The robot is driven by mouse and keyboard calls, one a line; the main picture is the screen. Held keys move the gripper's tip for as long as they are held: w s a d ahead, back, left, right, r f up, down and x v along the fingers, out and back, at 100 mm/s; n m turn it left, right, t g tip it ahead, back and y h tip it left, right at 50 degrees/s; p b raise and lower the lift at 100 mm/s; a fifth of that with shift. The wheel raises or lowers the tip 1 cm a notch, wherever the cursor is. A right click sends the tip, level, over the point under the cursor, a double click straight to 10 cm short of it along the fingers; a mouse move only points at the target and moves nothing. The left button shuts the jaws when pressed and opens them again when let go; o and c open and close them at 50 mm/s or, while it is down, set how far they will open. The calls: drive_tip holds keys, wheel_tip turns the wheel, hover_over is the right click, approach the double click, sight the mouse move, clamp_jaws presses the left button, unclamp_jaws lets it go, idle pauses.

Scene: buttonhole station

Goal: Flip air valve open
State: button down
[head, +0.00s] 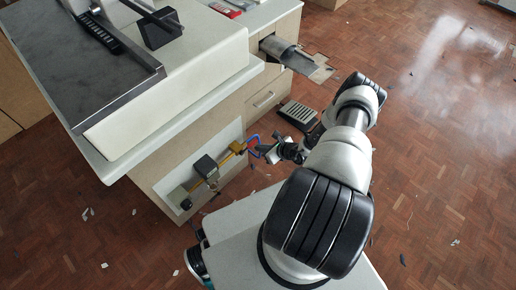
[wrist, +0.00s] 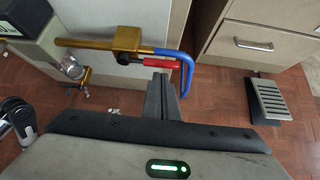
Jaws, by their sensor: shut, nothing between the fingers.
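The air valve is a brass block (wrist: 127,38) on a brass pipe, with a red lever (wrist: 158,64) just below it, lying roughly along the pipe. A blue hose (wrist: 187,62) leaves the pipe and bends down past the lever's end. In the head view the valve (head: 237,147) sits on the cabinet's side panel. My gripper (wrist: 160,80) is shut and empty, with its fingertips just below the lever in the wrist view; whether they touch it I cannot tell. In the head view my gripper (head: 273,153) is right of the valve, beside the hose.
A grey box (head: 205,166) is on the panel left of the valve; a round fitting (wrist: 72,68) hangs below the pipe. A foot pedal (wrist: 270,98) stands on the floor to the right, by a drawer (wrist: 255,44). Scraps litter the parquet floor.

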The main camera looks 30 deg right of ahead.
drive_tip(key=p+v, duration=0.3)
drive_tip(key=v, duration=0.7)
drive_tip(key=shift+s+f+p, duration=0.2)
drive_tip(key=shift+s+p, duration=0.1)
drive_tip(key=shift+s, duration=0.2)
